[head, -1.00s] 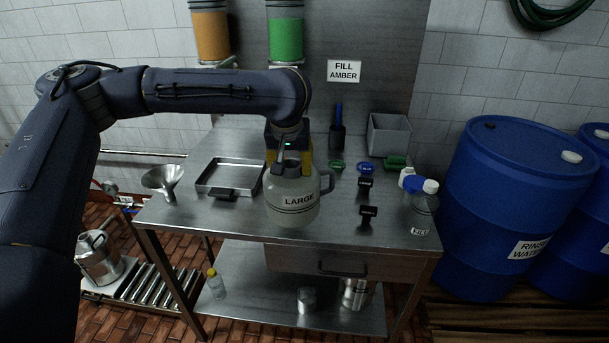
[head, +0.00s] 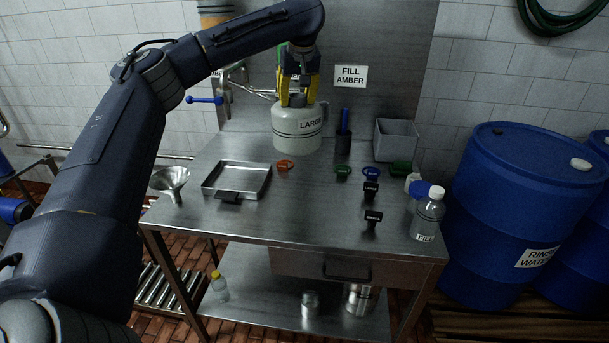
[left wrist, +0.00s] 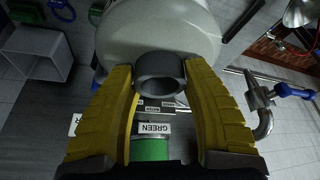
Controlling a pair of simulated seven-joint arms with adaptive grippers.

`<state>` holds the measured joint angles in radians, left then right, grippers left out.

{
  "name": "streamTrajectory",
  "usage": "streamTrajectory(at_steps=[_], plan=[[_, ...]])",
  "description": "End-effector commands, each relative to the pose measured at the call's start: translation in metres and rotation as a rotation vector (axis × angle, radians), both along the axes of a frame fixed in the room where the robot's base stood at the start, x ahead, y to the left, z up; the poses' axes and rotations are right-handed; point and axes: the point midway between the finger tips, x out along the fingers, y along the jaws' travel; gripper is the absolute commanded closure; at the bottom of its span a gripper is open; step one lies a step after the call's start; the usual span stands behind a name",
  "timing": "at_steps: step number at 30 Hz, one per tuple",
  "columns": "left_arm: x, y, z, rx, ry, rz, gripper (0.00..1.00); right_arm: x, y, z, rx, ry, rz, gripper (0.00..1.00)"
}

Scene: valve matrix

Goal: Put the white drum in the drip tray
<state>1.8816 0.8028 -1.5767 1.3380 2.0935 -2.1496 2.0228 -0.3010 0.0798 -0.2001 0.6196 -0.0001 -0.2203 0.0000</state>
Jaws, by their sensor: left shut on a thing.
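The left wrist view shows the fingers (left wrist: 160,95) on either side of the grey neck, with the white body (left wrist: 160,30) beyond. The drum appears raised above the table, though its exact height is hard to tell. The drip tray (head: 237,180), a shallow square metal tray with a dark handle, is empty on the table, left of and nearer than the drum. My right gripper is not in view.
A funnel (head: 170,182) stands at the table's left edge. A grey bin (head: 396,140), dark holder (head: 343,140) and FILL bottle (head: 428,215) are right. A blue-handled tap (head: 205,100) is back left.

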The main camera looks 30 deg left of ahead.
Motion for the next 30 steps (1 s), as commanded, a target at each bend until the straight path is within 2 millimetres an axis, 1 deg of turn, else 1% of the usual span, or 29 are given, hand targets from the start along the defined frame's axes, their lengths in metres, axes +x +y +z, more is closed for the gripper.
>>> streamTrajectory(at_steps=[2,5,15,19,24,30], plan=[[-0.001,0.001,-0.008,0.001,0.002,-0.005,0.98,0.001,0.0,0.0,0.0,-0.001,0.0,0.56],[-0.002,0.002,-0.026,0.001,0.004,-0.007,0.98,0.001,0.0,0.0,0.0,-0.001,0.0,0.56],[-0.002,0.002,-0.1,0.001,0.002,-0.009,0.98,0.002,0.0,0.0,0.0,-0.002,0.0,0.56],[-0.001,0.001,-0.124,0.002,0.002,-0.009,0.98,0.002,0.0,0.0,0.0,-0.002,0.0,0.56],[-0.001,0.001,-0.145,0.0,0.0,-0.009,0.98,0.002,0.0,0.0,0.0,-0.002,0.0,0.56],[-0.001,0.001,-0.154,0.002,-0.001,-0.009,0.98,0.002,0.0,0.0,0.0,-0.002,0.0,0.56]])
